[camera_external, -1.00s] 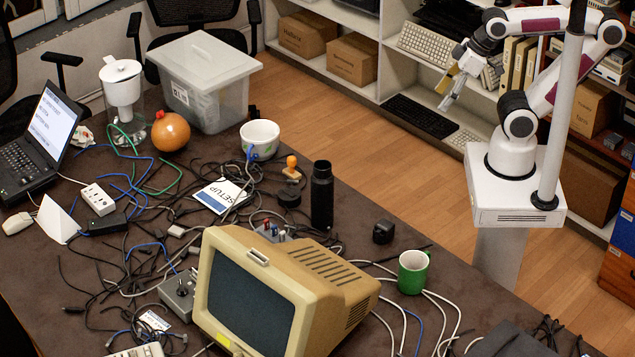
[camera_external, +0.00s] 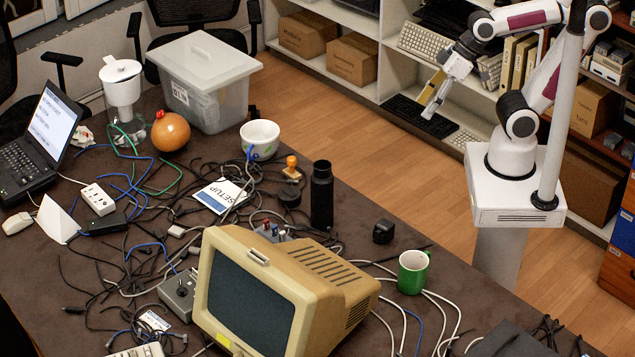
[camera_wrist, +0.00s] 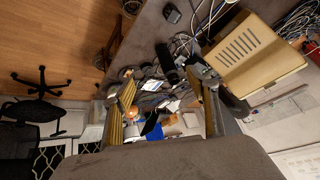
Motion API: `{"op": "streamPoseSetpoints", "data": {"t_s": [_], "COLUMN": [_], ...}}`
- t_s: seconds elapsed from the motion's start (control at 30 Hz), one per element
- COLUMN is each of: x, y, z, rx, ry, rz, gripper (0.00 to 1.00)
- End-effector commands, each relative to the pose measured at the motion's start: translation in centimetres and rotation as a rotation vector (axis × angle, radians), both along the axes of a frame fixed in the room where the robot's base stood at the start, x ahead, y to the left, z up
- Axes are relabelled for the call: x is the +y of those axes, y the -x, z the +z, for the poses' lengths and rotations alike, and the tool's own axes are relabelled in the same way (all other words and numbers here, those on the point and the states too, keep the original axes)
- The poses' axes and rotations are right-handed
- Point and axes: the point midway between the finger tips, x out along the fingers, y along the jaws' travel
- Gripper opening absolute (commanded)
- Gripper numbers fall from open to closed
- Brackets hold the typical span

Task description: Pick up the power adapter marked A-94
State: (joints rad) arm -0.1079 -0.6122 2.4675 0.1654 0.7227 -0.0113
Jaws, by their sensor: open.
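A small black block (camera_external: 383,231), which looks like a power adapter, sits on the brown table to the left of the green mug; no marking on it is legible. It also shows near the top of the wrist view (camera_wrist: 172,14). A flat black box (camera_external: 106,223) with cables lies near the white power strip; its marking is not legible either. I cannot tell which is A-94. My gripper (camera_external: 432,107) is open and empty, in the air beyond the table's far edge, above and right of the block in the picture. Its two fingers also show in the wrist view (camera_wrist: 168,103).
A beige monitor (camera_external: 285,290), a black bottle (camera_external: 321,195), a green mug (camera_external: 412,272) and a white bowl (camera_external: 260,139) stand on the table. Tangled cables cover much of its middle. The brown table (camera_external: 360,205) is bare around the block's far side.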

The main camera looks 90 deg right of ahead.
Motion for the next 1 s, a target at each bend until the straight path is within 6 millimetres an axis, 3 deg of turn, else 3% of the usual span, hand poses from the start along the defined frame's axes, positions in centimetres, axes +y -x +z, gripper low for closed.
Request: {"op": "streamPoseSetpoints", "data": {"t_s": [0.2, 0.57, 1.0], "x": [5.3, 13.1, 20.6], "y": [-4.2, -10.0, -15.1], "z": [0.2, -0.2, -3.9], "rx": [-0.036, -0.081, -0.108], "ry": [-0.13, -0.304, -0.414], "rz": [0.025, -0.012, -0.15], "gripper": [0.58, 0.58, 0.58]}}
